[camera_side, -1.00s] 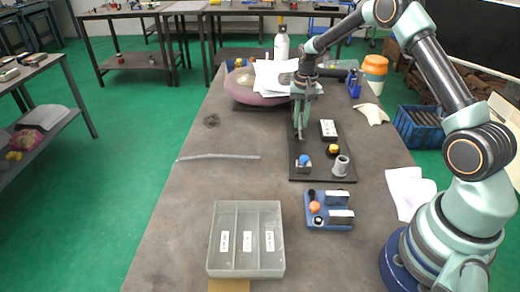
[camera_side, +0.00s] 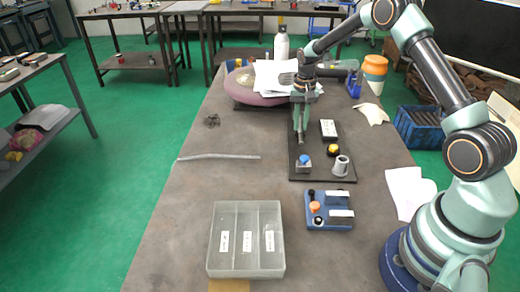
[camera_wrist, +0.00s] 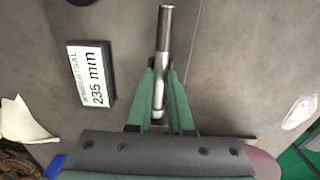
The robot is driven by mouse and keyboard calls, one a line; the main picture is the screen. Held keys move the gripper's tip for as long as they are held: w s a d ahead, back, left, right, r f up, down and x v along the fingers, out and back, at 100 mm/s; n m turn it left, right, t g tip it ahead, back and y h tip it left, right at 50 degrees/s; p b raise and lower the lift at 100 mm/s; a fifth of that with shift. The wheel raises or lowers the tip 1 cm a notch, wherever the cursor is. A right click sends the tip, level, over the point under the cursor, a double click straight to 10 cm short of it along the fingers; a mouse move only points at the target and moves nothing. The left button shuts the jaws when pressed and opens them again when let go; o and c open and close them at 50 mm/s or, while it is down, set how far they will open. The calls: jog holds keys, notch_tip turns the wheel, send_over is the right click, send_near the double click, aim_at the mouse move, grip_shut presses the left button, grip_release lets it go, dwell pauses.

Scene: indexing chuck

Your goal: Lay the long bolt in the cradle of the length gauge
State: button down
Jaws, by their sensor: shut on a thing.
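My gripper (camera_side: 301,122) points down over the back left part of a dark plate (camera_side: 318,176). Its green fingers (camera_wrist: 160,82) are shut on a shiny metal bolt (camera_wrist: 164,30), which runs out between them in the wrist view. A blue fixture (camera_side: 314,225) with two grey blocks and orange and black knobs, perhaps the length gauge, stands in front of the plate, apart from the gripper.
A clear divided tray (camera_side: 246,266) stands at front left. A grey rod (camera_side: 218,156) lies left; the table around it is mostly clear.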

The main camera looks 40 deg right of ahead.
jog(key=c, duration=0.7)
grip_release()
jog(key=shift+c, duration=0.2)
notch_tip(320, 180, up, 12)
jog(key=shift+r, duration=0.1)
